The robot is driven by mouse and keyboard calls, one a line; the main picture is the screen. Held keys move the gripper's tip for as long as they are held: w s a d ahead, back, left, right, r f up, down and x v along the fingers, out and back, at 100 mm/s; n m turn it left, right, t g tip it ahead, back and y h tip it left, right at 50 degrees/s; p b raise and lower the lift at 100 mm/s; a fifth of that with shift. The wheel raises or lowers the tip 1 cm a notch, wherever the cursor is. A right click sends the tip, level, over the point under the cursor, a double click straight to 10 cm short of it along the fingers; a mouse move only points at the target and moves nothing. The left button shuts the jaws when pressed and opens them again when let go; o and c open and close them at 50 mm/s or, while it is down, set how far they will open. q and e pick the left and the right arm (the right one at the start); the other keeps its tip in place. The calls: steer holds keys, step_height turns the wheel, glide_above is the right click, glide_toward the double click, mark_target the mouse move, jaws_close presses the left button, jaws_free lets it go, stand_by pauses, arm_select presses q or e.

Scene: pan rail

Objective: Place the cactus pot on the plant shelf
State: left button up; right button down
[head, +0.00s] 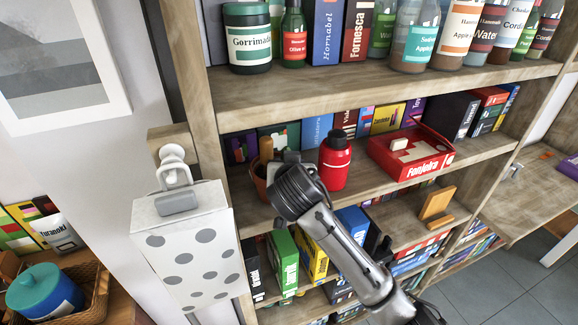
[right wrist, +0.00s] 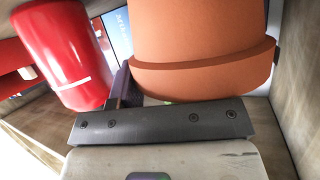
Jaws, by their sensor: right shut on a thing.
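A terracotta pot (head: 261,184) is at the left end of the middle shelf (head: 350,192), partly hidden behind my right gripper (head: 286,163). In the right wrist view the pot (right wrist: 200,45) fills the upper right, its wide rim towards the gripper (right wrist: 160,100). The gripper is shut on the pot. One dark finger shows at the pot's left side; the other is hidden. No green cactus shows clearly. A brown upright piece stands at the pot in the head view. I cannot tell whether the pot touches the shelf. My left gripper is not in view.
A red bottle (head: 335,160) stands close right of my right gripper. A red box (head: 410,150) lies farther right. Books line the shelf's back. The upper shelf (head: 380,88) holds jars and bottles. A white dotted bag (head: 190,250) hangs at the left.

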steer(key=c, duration=0.7)
jaws_free()
steer(key=shift+f, duration=0.1)
steer(key=shift+o, duration=0.4)
steer(key=b+v, duration=0.3)
steer(key=v, duration=0.9)
